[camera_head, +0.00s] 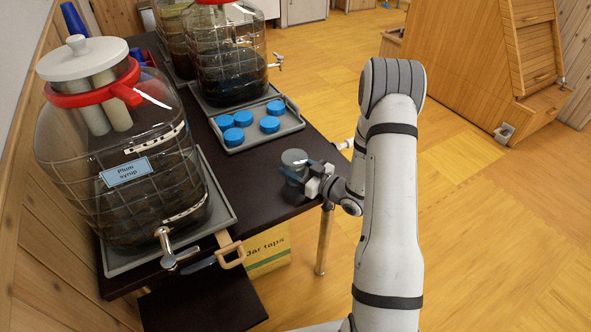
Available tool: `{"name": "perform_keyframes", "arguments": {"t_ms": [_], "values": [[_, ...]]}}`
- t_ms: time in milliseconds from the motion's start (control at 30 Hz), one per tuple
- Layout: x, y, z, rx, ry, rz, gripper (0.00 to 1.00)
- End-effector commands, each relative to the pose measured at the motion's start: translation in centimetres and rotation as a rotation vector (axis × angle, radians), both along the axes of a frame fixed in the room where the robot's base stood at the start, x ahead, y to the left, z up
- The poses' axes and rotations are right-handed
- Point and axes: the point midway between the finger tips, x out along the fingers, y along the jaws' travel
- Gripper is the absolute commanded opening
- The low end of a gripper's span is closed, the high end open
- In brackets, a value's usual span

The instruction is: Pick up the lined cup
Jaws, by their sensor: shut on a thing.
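A small grey cup (294,158) is at the right side of the dark table, near its edge. Its lining, if any, is too small to make out. My gripper (303,179) reaches in from the right with its fingers at the cup and is shut on it. The cup looks upright. I cannot tell whether its base touches the table, as the fingers hide part of its lower side.
A large glass jar labelled "Plum syrup" (85,150) with a tap (170,250) stands on a grey tray (222,205) at left. Blue lids lie on another tray (290,127) behind the cup. More jars (230,60) stand farther back. A yellow "Jar taps" box (268,255) is below the table.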

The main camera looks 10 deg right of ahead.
Motion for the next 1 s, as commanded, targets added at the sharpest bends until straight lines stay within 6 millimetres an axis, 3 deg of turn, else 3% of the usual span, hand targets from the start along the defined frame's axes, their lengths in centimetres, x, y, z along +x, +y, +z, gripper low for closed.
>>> {"name": "perform_keyframes", "arguments": {"t_ms": [267,467,1000], "values": [[0.0,0.0,0.1,0.000,0.000,-0.001,0.34],[0.0,-0.1,1.2,-0.001,-0.003,-0.001,0.34],[0.0,-0.1,8.9,-0.001,-0.003,-0.002,0.34]]}}
